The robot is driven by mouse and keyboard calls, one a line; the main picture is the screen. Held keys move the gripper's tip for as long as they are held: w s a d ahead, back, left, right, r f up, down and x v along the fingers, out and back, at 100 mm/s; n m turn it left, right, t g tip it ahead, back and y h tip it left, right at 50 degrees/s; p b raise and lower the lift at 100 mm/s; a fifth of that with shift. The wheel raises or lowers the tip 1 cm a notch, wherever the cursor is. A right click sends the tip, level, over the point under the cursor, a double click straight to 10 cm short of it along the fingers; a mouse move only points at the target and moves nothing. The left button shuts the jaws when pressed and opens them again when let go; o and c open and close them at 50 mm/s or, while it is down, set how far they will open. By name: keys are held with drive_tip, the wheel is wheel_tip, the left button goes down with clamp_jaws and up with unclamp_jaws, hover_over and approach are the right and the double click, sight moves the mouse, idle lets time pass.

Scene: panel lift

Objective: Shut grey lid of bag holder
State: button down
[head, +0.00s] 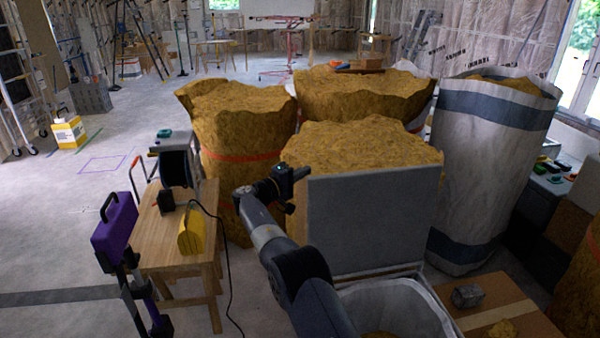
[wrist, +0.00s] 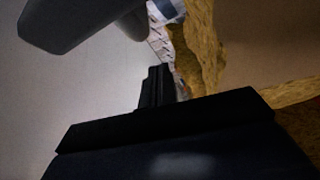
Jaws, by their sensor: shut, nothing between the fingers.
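The grey lid (head: 365,222) stands upright, open, at the back edge of the bag holder (head: 432,300). The holder carries a white bag (head: 385,308) with some brown material low inside. My gripper (head: 302,172) is at the lid's upper left corner, close to its edge; I cannot tell whether it touches. In the wrist view my gripper (wrist: 155,85) shows its dark fingers together and empty. A plain grey surface fills the left of that view, perhaps the lid. My arm crosses in front of the holder's left side.
Large brown insulation-filled sacks (head: 240,120) stand behind the lid. A tall white sack (head: 490,150) is at the right. A wooden table (head: 160,235) and a purple case (head: 113,230) stand left. A cardboard box (head: 500,310) is right of the holder.

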sight(307, 179)
drive_tip(key=s, duration=0.1)
drive_tip(key=s+d, duration=0.1)
drive_tip(key=s, duration=0.1)
drive_tip(key=shift+d+f, duration=0.1)
idle(0.3)
drive_tip(key=shift+f, duration=0.1)
idle(0.3)
